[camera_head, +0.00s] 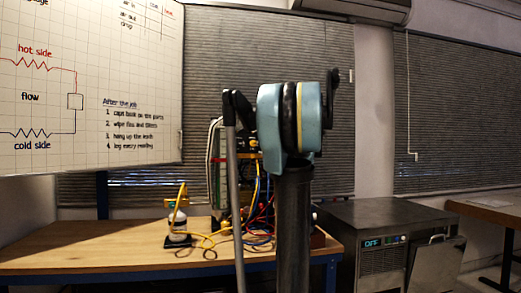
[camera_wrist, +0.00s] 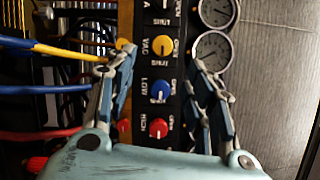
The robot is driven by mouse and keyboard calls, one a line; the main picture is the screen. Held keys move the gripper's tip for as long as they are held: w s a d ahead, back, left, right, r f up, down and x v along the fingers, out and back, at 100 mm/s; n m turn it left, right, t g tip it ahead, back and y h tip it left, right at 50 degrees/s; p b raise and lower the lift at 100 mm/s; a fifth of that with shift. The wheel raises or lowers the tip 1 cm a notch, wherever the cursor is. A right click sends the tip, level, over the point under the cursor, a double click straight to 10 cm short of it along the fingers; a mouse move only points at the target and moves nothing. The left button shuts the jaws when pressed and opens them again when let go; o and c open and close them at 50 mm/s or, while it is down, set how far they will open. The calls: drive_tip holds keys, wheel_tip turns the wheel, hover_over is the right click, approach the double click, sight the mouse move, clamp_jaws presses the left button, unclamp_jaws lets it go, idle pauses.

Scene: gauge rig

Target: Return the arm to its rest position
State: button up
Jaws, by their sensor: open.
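My arm (camera_head: 292,210) rises through the middle of the head view, with its blue-grey joint housing at the top. My gripper (camera_wrist: 165,68) shows in the wrist view with its two fingers apart and nothing between them. Behind the fingers is the gauge rig's dark panel, with a yellow knob (camera_wrist: 162,47), a blue knob (camera_wrist: 160,91) and a red knob (camera_wrist: 159,128). Two round gauges, the lower one (camera_wrist: 213,51) beside the right finger, sit right of the knobs. I cannot tell the gap between fingers and panel. In the head view my arm hides part of the rig and the gripper.
Yellow, blue and red hoses (camera_wrist: 55,89) run left of the panel. The rig stands on a wooden bench (camera_head: 80,258), with a small yellow-topped device (camera_head: 179,225) on it. A grey metal unit (camera_head: 378,235) stands right of the bench. A whiteboard (camera_head: 140,60) hangs at the left.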

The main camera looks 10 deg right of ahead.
drive_tip(key=shift+v, duration=0.8)
drive_tip(key=s+a+f+n+g, duration=0.5)
drive_tip(key=s+a+f, duration=0.4)
drive_tip(key=s+f, duration=0.3)
drive_tip(key=s+a+f+n+g, duration=0.5)
drive_tip(key=s+a+f, duration=0.4)
drive_tip(key=f, duration=0.4)
drive_tip(key=s+d+f+n+g+h, duration=0.2)
drive_tip(key=s+d+f+h, duration=0.1)
drive_tip(key=s+f, duration=0.8)
drive_tip(key=s+d+f+n+g+h, duration=0.3)
drive_tip(key=s+d+f+h, duration=0.1)
drive_tip(key=s+f, duration=0.8)
drive_tip(key=shift+d+n, duration=0.3)
drive_tip(key=shift+d, duration=0.45)
drive_tip(key=shift+f, duration=0.15)
